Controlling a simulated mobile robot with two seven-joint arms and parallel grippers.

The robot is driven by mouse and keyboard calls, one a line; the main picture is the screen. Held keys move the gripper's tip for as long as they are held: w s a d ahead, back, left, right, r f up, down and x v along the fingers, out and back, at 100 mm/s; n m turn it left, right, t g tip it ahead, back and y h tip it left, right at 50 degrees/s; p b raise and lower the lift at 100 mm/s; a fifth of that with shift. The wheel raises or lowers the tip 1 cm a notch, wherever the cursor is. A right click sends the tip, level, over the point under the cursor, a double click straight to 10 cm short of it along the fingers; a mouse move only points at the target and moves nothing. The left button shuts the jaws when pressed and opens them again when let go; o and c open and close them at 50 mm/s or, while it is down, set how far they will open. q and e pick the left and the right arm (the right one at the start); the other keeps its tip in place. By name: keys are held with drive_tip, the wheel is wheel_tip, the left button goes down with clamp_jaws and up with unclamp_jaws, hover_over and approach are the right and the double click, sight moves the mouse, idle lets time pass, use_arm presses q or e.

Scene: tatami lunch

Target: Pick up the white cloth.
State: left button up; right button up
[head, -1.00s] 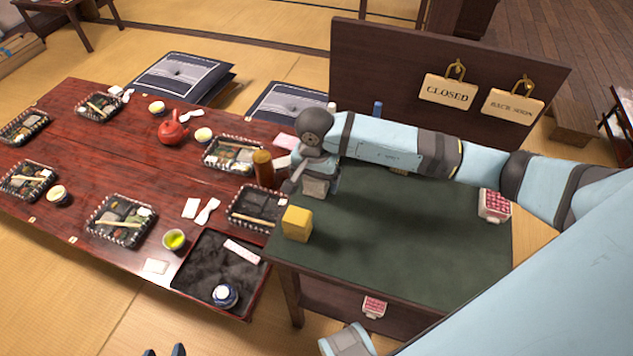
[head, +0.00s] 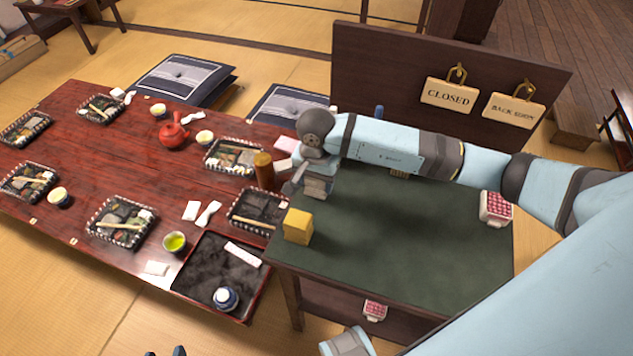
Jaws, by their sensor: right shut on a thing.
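A rolled white one (head: 242,253) lies on the dark tray (head: 205,292). My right gripper (head: 291,187) is low at the left edge of the green table, by the red table's right end. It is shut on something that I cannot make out. My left gripper (head: 165,352) shows only as two dark, separated fingertips at the bottom edge; it looks open and empty.
A yellow block (head: 298,226) stands on the green table (head: 420,250) just in front of my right gripper. A brown cylinder (head: 263,167) and a bento box (head: 258,209) are close to its left. A dark panel (head: 400,70) with signs stands behind. The green table's middle is clear.

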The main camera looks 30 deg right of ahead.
wheel_tip(320, 180, up, 19)
idle(0.4)
